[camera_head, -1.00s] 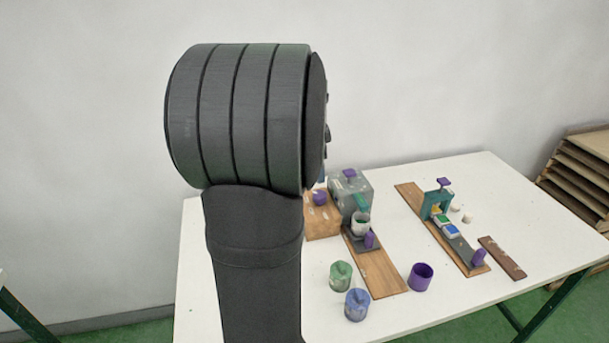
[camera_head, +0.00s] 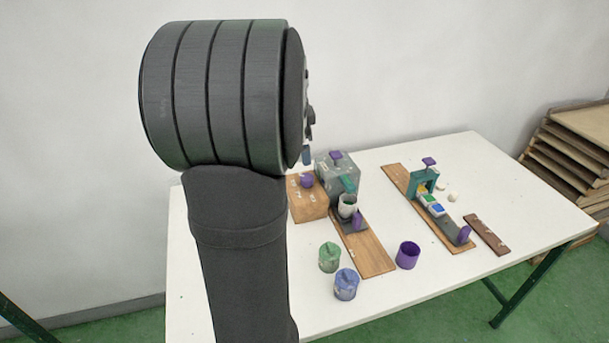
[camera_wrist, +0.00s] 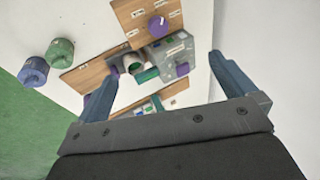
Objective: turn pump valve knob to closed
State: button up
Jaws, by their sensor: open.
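The valve knob (camera_head: 307,181) is round and purple, on a wooden block (camera_head: 308,203) at the left of the pump. In the wrist view, the knob (camera_wrist: 158,25) shows a white pointer mark, with small white labels around it on the wood. The grey pump box (camera_head: 338,178) has a purple top button (camera_head: 336,156) and a green spout (camera_head: 348,184) over a pale cup (camera_head: 347,205). My gripper (camera_wrist: 163,67) is open and empty, its blue fingers apart, with the knob beyond them. In the head view my arm hides most of it.
A green lidded pot (camera_head: 329,257), a blue lidded pot (camera_head: 346,284) and a purple cup (camera_head: 408,255) stand in front. A teal press frame (camera_head: 424,184) with small colour trays stands on a board at right. The white table's (camera_head: 450,296) front right is clear.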

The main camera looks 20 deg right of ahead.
jog(key=shift+c, duration=0.2)
jog(key=shift+f, duration=0.1)
jog(key=c, duration=0.4)
jog(key=a+f+g+h, duration=0.1)
jog(key=f, duration=0.2)
jog(key=a+f+g+h, duration=0.1)
jog(key=a+f+h, duration=0.1)
jog(key=f, duration=0.1)
jog(key=a+f+n+g+h, duration=0.1)
jog(key=f, duration=0.2)
jog(key=shift+s+a+f+g, duration=0.2)
jog(key=shift+s+a+g, duration=0.1)
jog(key=shift+s, duration=0.1)
jog(key=c, duration=0.4)
jog(key=n+t+h, duration=0.2)
jog(key=t+h, duration=0.1)
jog(key=h, duration=0.4)
send_near(305, 177)
jog(key=x, duration=1)
jog(key=shift+d+f, duration=0.15)
jog(key=shift+d, duration=0.15)
jog(key=c, duration=1)
